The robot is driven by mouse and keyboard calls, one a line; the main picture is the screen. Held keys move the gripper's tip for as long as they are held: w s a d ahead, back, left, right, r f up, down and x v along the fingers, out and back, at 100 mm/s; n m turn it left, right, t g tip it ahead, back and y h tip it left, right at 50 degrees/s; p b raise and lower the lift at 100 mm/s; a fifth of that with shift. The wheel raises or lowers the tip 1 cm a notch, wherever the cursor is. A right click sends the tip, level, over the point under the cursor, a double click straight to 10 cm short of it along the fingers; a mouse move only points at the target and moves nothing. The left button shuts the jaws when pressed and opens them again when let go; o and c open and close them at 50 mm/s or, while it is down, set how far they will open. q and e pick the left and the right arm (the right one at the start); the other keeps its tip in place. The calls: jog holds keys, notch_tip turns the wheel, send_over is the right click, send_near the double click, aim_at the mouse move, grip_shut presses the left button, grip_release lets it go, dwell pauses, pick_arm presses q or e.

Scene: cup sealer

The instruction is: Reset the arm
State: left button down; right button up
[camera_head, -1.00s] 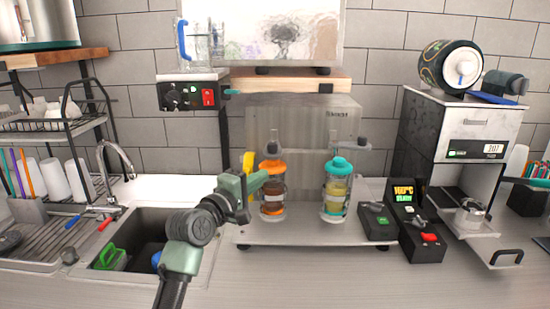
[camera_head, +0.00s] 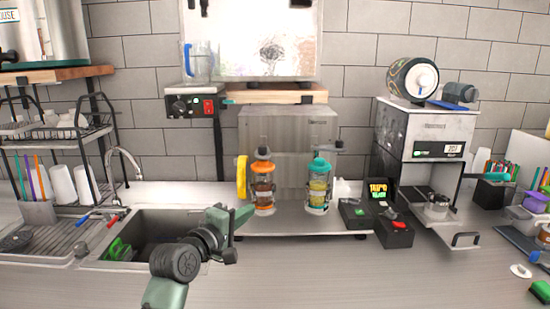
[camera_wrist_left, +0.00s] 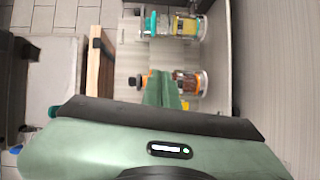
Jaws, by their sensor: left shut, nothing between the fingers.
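My left arm comes in from the lower left in the head view. Its green gripper (camera_head: 240,215) is shut and empty, in front of the metal platform's left part and to the right of the sink. In the left wrist view the closed green fingers (camera_wrist_left: 162,88) show in the middle, with nothing between them. My right gripper is not in view.
An orange-lidded jar (camera_head: 264,185) and a teal-lidded jar (camera_head: 319,187) stand on the metal platform (camera_head: 300,222). The sink (camera_head: 150,235) lies left, a coffee machine (camera_head: 425,150) right. The front counter is mostly clear.

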pick_arm(q)
jog(key=s+a+f+m+g+y, duration=0.2)
jog(key=s+a+f+m+g, duration=0.1)
jog(key=s+f, duration=0.8)
jog(key=s+a+f+m+g+y, duration=0.2)
jog(key=s+a+f+m+g, duration=0.15)
jog(key=s+f, duration=0.7)
jog(key=s+a+f+m+g+y, duration=0.1)
jog(key=s+a+f+m+g, duration=0.15)
jog(key=s, duration=0.55)
jog(key=s+a+f+m+g+y, duration=0.15)
jog(key=s+f, duration=0.25)
jog(key=s, duration=0.4)
jog(key=s+a+f+m+g+y, duration=0.1)
jog(key=s+a+f+m, duration=0.25)
jog(key=s, duration=0.35)
notch_tip(320, 180, down, 27)
jog(key=s+g+b, duration=0.1)
jog(key=g+b, duration=0.1)
jog(key=s+a+f+b, duration=0.1)
jog(key=s+a+f, duration=0.1)
jog(key=s+f, duration=1.5)
jog(key=shift+s+f+g, duration=0.3)
jog(key=shift+f+g, duration=0.05)
jog(key=shift+f, duration=0.4)
